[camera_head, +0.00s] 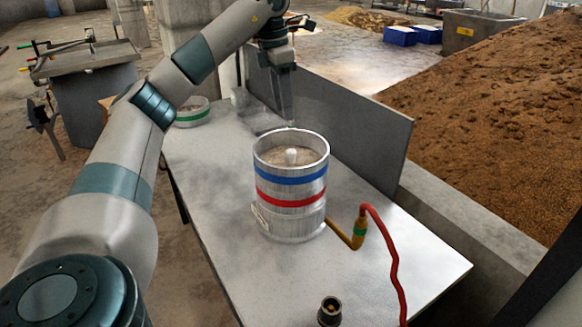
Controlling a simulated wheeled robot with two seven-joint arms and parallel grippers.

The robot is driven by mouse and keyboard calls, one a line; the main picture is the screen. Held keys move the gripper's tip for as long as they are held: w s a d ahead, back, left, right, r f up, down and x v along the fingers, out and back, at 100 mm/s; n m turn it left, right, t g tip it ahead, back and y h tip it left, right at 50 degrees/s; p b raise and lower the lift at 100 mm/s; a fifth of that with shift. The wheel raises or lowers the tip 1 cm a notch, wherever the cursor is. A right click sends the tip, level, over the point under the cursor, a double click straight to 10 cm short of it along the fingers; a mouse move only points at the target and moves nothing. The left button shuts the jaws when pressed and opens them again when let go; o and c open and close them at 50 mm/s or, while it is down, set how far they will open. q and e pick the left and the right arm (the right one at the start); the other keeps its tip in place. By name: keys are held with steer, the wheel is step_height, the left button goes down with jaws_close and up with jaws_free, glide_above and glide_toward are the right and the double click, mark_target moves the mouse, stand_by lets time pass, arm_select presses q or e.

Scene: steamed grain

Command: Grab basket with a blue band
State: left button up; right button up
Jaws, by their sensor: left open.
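A round metal basket with a blue band (291,174) sits on top of a stack on the metal table. Its open top shows pale grain and a white knob in the middle. Directly under it is a section with a red band (291,198), above a plain metal base (292,228). My left gripper (286,112) is open and points down just behind the stack's far rim. It looks empty; its exact gap to the rim cannot be told. My right gripper is not in view.
A green-banded basket (192,117) stands at the table's far left. A upright grey panel (350,125) lines the table's right back edge. A red hose (390,255) with a brass pipe reaches the stack's base. A dark fitting (329,311) stands in front. The table's left front is clear.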

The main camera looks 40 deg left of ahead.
arm_select(q)
steer(key=p, duration=0.2)
glide_above(290, 151)
steer(key=s, duration=0.1)
step_height(290, 151, down, 8)
steer(key=r, duration=0.1)
step_height(290, 151, down, 4)
steer(key=shift+w+p, duration=0.15)
steer(key=shift+p, duration=0.3)
steer(key=shift+f, duration=0.45)
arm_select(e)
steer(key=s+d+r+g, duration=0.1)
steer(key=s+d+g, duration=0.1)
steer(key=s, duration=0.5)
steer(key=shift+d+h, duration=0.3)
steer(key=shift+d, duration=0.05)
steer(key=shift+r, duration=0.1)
